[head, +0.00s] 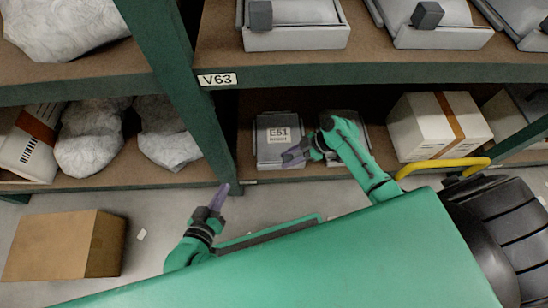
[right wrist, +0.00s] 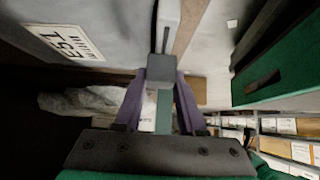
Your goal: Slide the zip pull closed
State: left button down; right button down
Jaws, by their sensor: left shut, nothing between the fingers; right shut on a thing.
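The grey case labelled E51 (head: 280,138) lies on the lower shelf below the V63 sign; its pale surface and label (right wrist: 70,42) also show in the right wrist view. My right gripper (head: 292,156) is at the case's front right edge. In the right wrist view, its purple fingers (right wrist: 165,82) are shut on a dark grey block, the zip pull (right wrist: 176,67). A pale track (right wrist: 166,30) with a dark slot runs away from the pull. My left gripper (head: 221,196) is shut and empty in front of the shelf, apart from the case.
A second grey case (head: 350,120) lies partly behind my right arm. A white carton with brown tape (head: 438,125) stands further right. A green rack post (head: 185,85) rises left of the E51 case. A brown box (head: 62,245) sits on the floor at left.

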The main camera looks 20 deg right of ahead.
jog(key=d, duration=0.1)
jog(key=s+d, duration=0.1)
jog(key=d, duration=0.1)
jog(key=shift+d, duration=0.3)
jog(key=shift+c, duration=2.4)
grip_release()
pick_arm(q)
jog(key=r+g+p, duration=0.1)
jog(key=a+r+g+p, duration=0.1)
jog(key=r+p, duration=0.1)
jog(key=a+r+y+p, duration=0.1)
jog(key=shift+w+a+r+m+g+p, duration=0.1)
jog(key=shift+a+r+m+g+p, duration=0.15)
jog(key=shift+m+g+p, duration=0.15)
pick_arm(e)
jog(key=v, duration=1.4)
jog(key=shift+d+r, duration=0.15)
jog(key=shift+r, duration=0.1)
